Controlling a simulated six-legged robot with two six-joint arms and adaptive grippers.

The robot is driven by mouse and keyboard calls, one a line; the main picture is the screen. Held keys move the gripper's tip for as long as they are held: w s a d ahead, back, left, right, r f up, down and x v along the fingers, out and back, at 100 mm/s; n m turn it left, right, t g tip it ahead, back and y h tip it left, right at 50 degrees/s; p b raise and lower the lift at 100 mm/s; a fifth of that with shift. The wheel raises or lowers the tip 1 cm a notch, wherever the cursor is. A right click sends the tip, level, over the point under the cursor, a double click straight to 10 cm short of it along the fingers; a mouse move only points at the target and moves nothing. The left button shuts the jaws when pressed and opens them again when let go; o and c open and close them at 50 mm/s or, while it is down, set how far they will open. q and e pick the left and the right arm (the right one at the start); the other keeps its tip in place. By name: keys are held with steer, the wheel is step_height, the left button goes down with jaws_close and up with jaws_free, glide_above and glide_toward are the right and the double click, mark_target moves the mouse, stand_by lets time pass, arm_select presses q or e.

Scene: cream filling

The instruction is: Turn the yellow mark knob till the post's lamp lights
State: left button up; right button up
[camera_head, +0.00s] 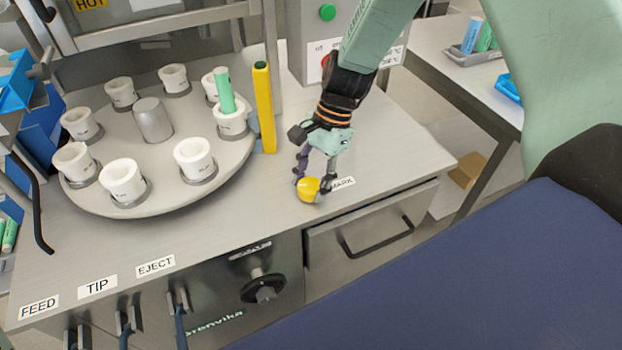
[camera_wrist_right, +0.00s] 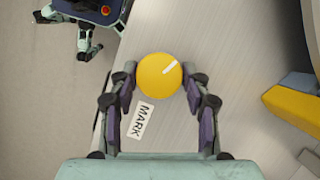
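The yellow mark knob (camera_head: 309,189) sits on the steel table top near its front edge, beside the MARK label (camera_head: 343,183). In the right wrist view the knob (camera_wrist_right: 159,80) shows a white line pointing up and to the right. My right gripper (camera_head: 315,186) is down at the knob with one finger on each side. In the wrist view the fingertips (camera_wrist_right: 160,78) look close against the knob's sides. The yellow post (camera_head: 264,108) stands upright behind and left of the knob; its top is dark and I see no lit lamp. My left gripper is not in view.
A round turntable (camera_head: 150,200) with several white cups stands left of the post. A green tube (camera_head: 224,90) stands in one cup. A control box (camera_head: 305,75) with a green button is behind my right arm. A drawer (camera_head: 370,235) is below the knob.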

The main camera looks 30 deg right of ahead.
steer(key=c, duration=0.3)
steer(key=shift+c, duration=1.4)
steer(key=shift+r+n+p, duration=0.1)
steer(key=shift+n+p, duration=0.45)
steer(key=shift+n, duration=0.15)
steer(key=o, duration=1.1)
steer(key=shift+o, duration=0.2)
